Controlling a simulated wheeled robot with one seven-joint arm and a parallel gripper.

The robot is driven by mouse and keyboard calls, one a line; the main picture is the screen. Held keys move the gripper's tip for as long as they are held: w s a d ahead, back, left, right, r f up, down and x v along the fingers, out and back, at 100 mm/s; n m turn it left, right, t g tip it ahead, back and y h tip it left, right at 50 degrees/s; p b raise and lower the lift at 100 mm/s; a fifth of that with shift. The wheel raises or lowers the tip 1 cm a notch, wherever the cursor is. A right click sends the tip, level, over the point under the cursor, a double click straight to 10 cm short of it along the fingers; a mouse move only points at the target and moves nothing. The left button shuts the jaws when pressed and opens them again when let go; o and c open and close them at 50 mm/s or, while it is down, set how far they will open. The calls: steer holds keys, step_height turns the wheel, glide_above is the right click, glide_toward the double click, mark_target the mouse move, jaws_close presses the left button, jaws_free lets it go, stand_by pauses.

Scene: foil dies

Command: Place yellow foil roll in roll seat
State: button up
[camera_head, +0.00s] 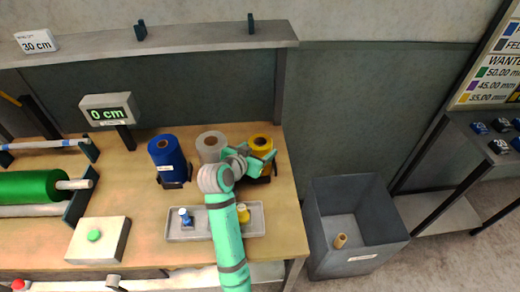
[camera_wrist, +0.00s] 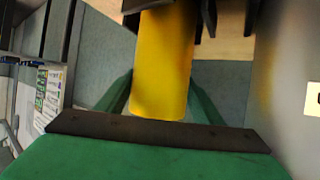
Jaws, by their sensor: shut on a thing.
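The yellow foil roll (camera_head: 261,143) is at the right end of the row of rolls on the wooden table. It also fills the middle of the wrist view (camera_wrist: 163,60). My gripper (camera_head: 258,160) is shut on the roll, with green fingers on either side of it; the fingers also show in the wrist view (camera_wrist: 160,100). A dark seat (camera_head: 262,179) shows under the roll, partly hidden by my gripper. I cannot tell whether the roll touches it.
A blue roll (camera_head: 166,152) in a dark holder and a grey roll (camera_head: 210,142) stand to the left. A grey tray (camera_head: 205,234) with small blue and yellow items lies in front. A shelf (camera_head: 190,40) hangs behind. A grey bin (camera_head: 352,222) stands right of the table.

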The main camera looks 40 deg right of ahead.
stand_by(0.3)
steer(key=o, duration=1.4)
steer(key=shift+f, duration=0.1)
steer(key=shift+a+r, duration=0.2)
steer(key=shift+r, duration=0.05)
steer(key=v, duration=1.1)
steer(key=shift+s+a+r, duration=0.15)
steer(key=shift+a, duration=0.15)
steer(key=shift+d, duration=0.1)
